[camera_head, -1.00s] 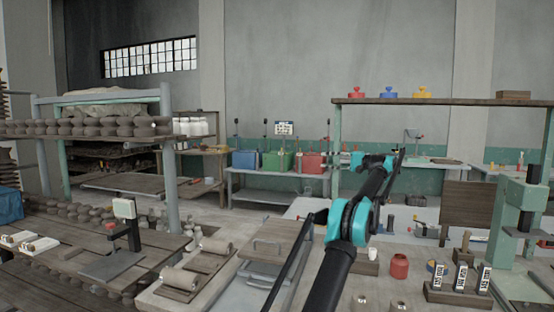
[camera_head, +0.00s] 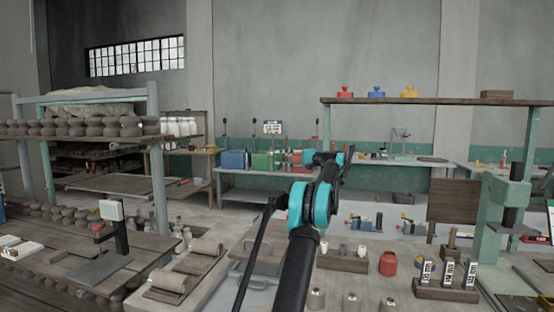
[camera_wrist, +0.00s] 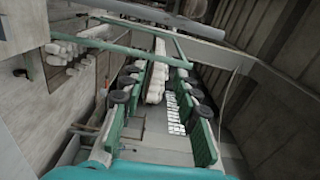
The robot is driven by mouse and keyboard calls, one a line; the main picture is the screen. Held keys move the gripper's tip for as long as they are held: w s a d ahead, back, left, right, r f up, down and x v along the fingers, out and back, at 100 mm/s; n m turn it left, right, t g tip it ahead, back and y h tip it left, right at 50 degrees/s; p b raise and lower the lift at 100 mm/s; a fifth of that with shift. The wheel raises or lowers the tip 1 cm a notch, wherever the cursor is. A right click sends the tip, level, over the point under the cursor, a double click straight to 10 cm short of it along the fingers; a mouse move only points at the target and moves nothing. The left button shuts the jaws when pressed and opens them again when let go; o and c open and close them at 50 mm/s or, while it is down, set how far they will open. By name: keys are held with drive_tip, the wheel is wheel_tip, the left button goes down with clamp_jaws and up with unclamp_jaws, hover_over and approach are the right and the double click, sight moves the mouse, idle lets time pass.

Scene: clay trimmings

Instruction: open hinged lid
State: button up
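A flat wooden board with a bar handle (camera_head: 262,244) lies on the near worktop, left of my arm in the head view. It may be the hinged lid; no hinge can be made out. A grey metal piece (camera_head: 256,283) is just in front of it, partly hidden by my arm. My arm rises across the middle of the head view, its far end small above the worktop and apart from the board. In the wrist view, my gripper (camera_wrist: 158,70) shows green links standing apart on both sides, with nothing clearly held between them.
Clay rollers (camera_head: 170,279) lie left of the board. Small metal pieces (camera_head: 352,301) stand in front. A green press (camera_head: 497,220) rises at far right. A shelf (camera_head: 430,101) spans behind.

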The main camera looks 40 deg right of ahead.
drive_tip(key=shift+x, duration=1.15)
drive_tip(key=shift+c, duration=0.6)
clamp_jaws()
drive_tip(key=c, duration=0.6)
unclamp_jaws()
drive_tip(key=shift+o, duration=0.6)
unclamp_jaws()
